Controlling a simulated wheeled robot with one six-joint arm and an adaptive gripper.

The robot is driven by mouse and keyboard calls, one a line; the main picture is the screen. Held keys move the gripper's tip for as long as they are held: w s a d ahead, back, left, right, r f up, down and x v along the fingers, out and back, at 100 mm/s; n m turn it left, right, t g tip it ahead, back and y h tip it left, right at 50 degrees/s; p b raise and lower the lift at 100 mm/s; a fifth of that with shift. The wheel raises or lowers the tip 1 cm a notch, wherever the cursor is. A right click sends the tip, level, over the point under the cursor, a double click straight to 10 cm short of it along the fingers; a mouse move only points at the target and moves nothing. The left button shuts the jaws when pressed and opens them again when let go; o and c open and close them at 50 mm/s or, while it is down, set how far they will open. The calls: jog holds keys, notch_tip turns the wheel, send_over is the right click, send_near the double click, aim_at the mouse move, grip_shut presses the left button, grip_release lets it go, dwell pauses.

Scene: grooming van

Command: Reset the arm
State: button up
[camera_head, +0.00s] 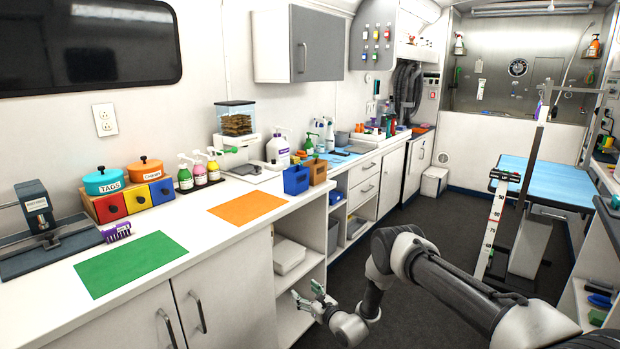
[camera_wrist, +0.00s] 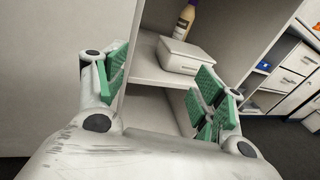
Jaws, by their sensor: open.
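My gripper (camera_head: 310,296) is low in front of the open shelves of the left counter, below the countertop. In the wrist view my gripper (camera_wrist: 165,88) has its two green-padded fingers spread wide apart, with nothing between them but the view of the shelves beyond. My dark grey arm reaches in from the lower right of the head view and is bent at the elbow.
A white box (camera_wrist: 178,55) and a bottle (camera_wrist: 186,20) stand on the shelf ahead. The counter holds a green mat (camera_head: 130,262), an orange mat (camera_head: 247,207) and colored drawers (camera_head: 135,197). A blue-topped table (camera_head: 548,182) stands at right. Dark floor between is clear.

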jog(key=s+a+f+n+g+y, duration=0.25)
jog(key=s+n+g, duration=0.45)
jog(key=s, duration=0.7)
jog(key=s+d+r+n+g, duration=0.2)
jog(key=s+r+n+g, duration=0.45)
jog(key=s+r, duration=0.3)
jog(key=s+d+r+n+t+h, duration=0.1)
jog(key=s+d+r+n+h, duration=0.3)
jog(key=s+d+r, duration=0.4)
jog(key=s+d+r+n+t+h, duration=0.1)
jog(key=s+d+r+n+h, duration=0.3)
jog(key=d+r, duration=1.3)
jog(key=s+d+r+n+t+h, duration=0.2)
jog(key=s+d+r+n+h, duration=0.3)
jog(key=s+d+r, duration=0.7)
notch_tip(320, 180, up, 10)
jog(key=shift+d+f+n, duration=0.2)
jog(key=shift+d+n, duration=0.5)
jog(key=shift+n, duration=0.15)
